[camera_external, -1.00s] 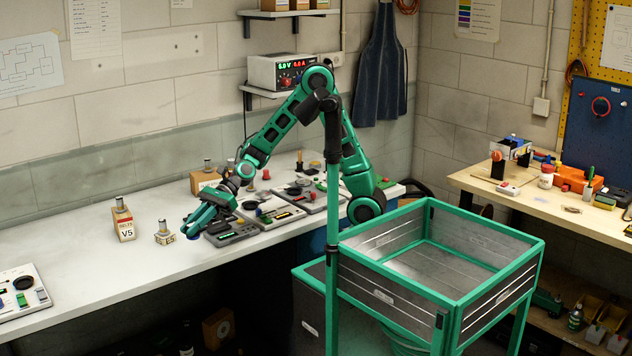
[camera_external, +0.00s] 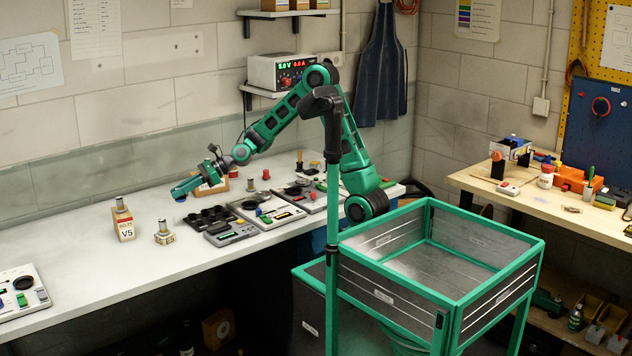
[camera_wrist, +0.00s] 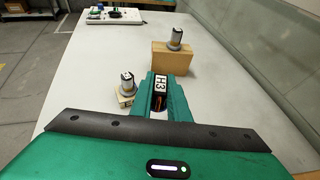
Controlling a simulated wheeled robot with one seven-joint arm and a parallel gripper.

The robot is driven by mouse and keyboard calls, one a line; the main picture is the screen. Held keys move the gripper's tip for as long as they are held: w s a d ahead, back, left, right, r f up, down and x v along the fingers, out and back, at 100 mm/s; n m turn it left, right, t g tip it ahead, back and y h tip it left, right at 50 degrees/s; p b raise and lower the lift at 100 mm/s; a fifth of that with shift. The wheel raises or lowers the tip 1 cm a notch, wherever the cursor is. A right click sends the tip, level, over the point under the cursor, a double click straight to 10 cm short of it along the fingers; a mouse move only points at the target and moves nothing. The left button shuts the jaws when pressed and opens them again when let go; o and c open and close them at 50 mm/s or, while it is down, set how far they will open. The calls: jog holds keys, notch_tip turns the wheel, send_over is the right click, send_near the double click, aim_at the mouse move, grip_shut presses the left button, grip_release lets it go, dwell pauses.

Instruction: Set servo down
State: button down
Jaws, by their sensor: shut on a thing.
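My gripper (camera_external: 180,192) is raised over the back of the white bench, left of the device panels. In the wrist view, my gripper's green fingers (camera_wrist: 162,97) stand on either side of the servo, which has a white label (camera_wrist: 161,84) reading H3. Most of its body is hidden between the fingers. The servo is held above the bench top (camera_external: 90,265), apart from it.
A wooden block (camera_external: 124,224) labelled V5 and a small block (camera_external: 164,236), each topped by a metal cylinder, stand left of my gripper. A dark tray with round cups (camera_external: 207,217) and several device panels (camera_external: 266,209) lie right. The bench's left middle is clear.

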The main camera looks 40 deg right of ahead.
jog(key=w+d+m+t, duration=0.1)
jog(key=w+d, duration=0.3)
jog(key=w, duration=0.1)
send_over(192, 208)
notch_tip(192, 208, down, 7)
jog(key=shift+s+a+r, duration=0.1)
jog(key=shift+r, duration=0.05)
jog(key=shift+f, duration=2.1)
jog(key=c, duration=1.7)
grip_release()
jog(key=shift+f, duration=0.1)
